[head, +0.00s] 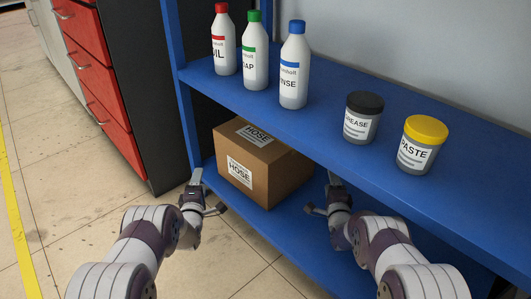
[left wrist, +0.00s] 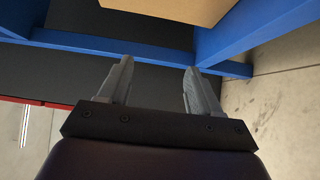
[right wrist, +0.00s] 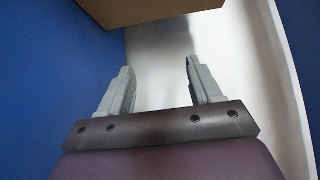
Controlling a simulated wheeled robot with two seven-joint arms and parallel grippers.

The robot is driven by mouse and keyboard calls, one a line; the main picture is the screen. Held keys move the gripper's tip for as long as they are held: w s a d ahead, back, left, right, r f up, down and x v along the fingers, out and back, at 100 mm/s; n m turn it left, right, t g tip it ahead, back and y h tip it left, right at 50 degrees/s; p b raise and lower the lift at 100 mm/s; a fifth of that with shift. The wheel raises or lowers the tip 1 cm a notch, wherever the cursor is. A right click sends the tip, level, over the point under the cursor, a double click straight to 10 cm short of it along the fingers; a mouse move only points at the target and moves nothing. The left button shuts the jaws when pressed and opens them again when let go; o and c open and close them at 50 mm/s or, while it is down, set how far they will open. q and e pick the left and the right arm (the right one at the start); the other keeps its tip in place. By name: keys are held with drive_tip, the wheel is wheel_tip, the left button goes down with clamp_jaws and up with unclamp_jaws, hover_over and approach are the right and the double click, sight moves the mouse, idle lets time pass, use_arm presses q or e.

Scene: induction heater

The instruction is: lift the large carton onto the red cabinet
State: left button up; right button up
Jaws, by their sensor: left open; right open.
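The large carton (head: 262,160), brown with white HOSE labels, sits on the lower shelf of the blue rack. Its edge also shows at the top of the left wrist view (left wrist: 170,8) and the right wrist view (right wrist: 140,10). The red cabinet (head: 95,75) with several red drawers stands at the left; its top is out of view. My left gripper (head: 207,192) is open and empty at the carton's left side. My right gripper (head: 325,195) is open and empty at the carton's right side. Neither gripper visibly grips the carton.
The blue upper shelf (head: 330,125) runs above the carton. It carries bottles with red (head: 223,40), green (head: 254,58) and blue (head: 294,65) caps, a GREASE jar (head: 362,118) and a PASTE jar (head: 420,145). A blue post (head: 178,85) stands left of the carton. Floor (head: 70,205) is clear.

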use_arm(q)
drive_tip(key=w, duration=1.3)
drive_tip(key=shift+w, duration=0.4)
use_arm(e)
drive_tip(key=w, duration=1.3)
drive_tip(key=shift+w, duration=0.4)
use_arm(q)
drive_tip(key=shift+d, duration=0.75)
use_arm(e)
drive_tip(key=shift+a, duration=0.75)
